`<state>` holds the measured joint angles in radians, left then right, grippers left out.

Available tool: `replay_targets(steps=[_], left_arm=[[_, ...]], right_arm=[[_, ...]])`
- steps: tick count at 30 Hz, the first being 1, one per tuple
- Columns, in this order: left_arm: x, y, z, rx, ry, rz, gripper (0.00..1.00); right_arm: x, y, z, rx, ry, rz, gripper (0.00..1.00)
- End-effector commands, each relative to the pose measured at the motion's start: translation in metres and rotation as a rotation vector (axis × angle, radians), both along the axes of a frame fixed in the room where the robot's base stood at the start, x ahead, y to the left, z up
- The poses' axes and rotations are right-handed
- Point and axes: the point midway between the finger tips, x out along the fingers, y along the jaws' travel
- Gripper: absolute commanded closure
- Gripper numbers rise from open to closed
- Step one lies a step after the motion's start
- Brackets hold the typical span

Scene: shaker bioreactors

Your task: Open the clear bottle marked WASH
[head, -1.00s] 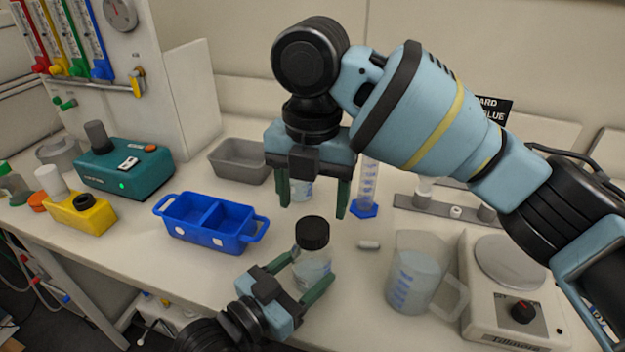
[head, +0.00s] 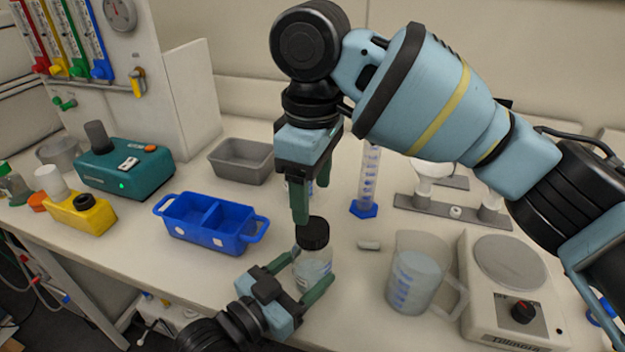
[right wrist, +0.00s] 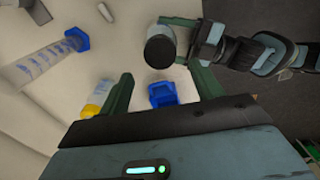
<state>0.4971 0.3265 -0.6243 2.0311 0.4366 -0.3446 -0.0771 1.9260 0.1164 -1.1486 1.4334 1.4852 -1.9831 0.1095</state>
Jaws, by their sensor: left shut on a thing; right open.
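A clear bottle (head: 313,268) with a black screw cap (head: 312,233) stands upright on the bench. Its marking is too small to read. My left gripper (head: 297,296) is low at its front and shut on the bottle's body. The cap is on the bottle. My right gripper (head: 312,196) points down above and just behind the cap, open and empty. In the right wrist view the capped bottle (right wrist: 160,47) lies ahead of the right fingers (right wrist: 165,88), not between them, with the left gripper on its right side.
A blue two-part tray (head: 205,240) stands to the left. A measuring cylinder (head: 368,185), a beaker (head: 413,275) and a hotplate (head: 520,290) stand to the right. A small white capsule-shaped piece (head: 369,245) lies beside the bottle. A grey bin (head: 240,165) stands behind.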

Motion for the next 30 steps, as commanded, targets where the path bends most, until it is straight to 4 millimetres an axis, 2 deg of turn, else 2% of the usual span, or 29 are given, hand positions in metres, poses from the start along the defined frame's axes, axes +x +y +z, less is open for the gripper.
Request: replay_targets(steps=[6,13,18,25,30], left_arm=[[0.000,0.000,0.000,0.000,0.000,0.000,1.00],[0.000,0.000,0.000,0.000,0.000,0.000,1.00],[0.000,0.000,0.000,0.000,0.000,0.000,1.00],[0.000,0.000,0.000,0.000,0.000,0.000,1.00],[0.000,0.000,0.000,0.000,0.000,0.000,1.00]], right_arm=[[0.000,0.000,0.004,0.000,0.000,-0.353,0.35],[0.000,0.000,0.006,0.001,-0.001,-0.621,0.35],[0.000,0.000,0.007,0.001,-0.001,-0.704,0.35],[0.000,0.000,0.005,0.001,0.000,-0.717,0.35],[0.000,-0.001,-0.010,-0.002,0.002,-0.716,0.35]])
